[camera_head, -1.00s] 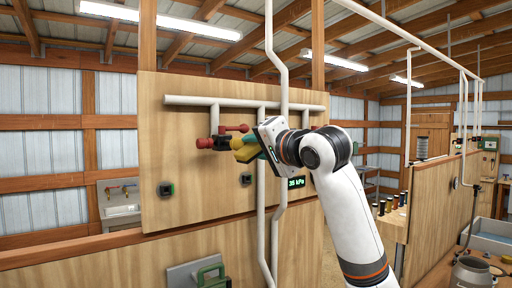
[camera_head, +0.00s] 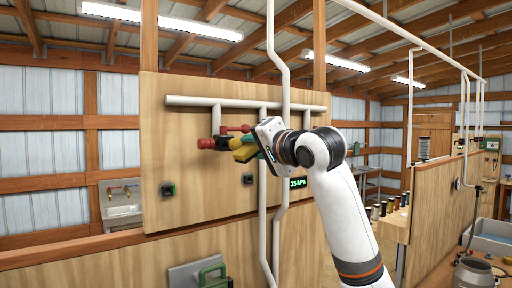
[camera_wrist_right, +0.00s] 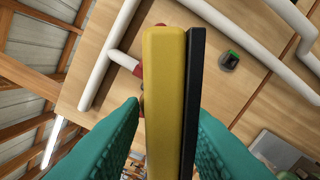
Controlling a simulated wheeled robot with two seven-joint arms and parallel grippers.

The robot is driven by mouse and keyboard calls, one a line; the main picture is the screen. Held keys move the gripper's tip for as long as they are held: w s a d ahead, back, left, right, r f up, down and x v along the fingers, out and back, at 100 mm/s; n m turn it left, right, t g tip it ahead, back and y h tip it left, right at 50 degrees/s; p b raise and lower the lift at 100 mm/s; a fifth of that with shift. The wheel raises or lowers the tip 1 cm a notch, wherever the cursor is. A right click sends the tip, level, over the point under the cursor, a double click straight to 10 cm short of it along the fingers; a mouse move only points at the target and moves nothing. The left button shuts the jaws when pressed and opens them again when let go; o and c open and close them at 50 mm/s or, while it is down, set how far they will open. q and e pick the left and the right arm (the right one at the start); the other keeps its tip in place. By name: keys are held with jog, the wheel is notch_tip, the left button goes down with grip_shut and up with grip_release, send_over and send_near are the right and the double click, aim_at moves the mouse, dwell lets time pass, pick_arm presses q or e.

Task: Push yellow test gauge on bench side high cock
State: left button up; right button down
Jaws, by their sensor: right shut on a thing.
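The yellow test gauge (camera_head: 239,143) is in my right gripper (camera_head: 246,153), up at the wooden panel. In the right wrist view, the gauge (camera_wrist_right: 164,100) is a long yellow body with a black side, between the two teal fingers. A red cock (camera_head: 206,143) sits on the left drop of the white pipe, with a red lever above. The gauge is right beside the cock; whether they touch or are joined cannot be told. In the wrist view the gauge mostly hides the red cock (camera_wrist_right: 126,61). My left gripper is out of view.
A white pipe (camera_head: 190,101) runs across the panel (camera_head: 170,120), with vertical pipes behind my right gripper. A small display (camera_head: 298,183) reads about 35 kPa. Two dark square fittings, one at the left (camera_head: 168,189), are on the panel below. A sink (camera_head: 122,211) stands at left.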

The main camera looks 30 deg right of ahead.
jog(key=shift+w+a, duration=0.15)
jog(key=shift+w, duration=0.85)
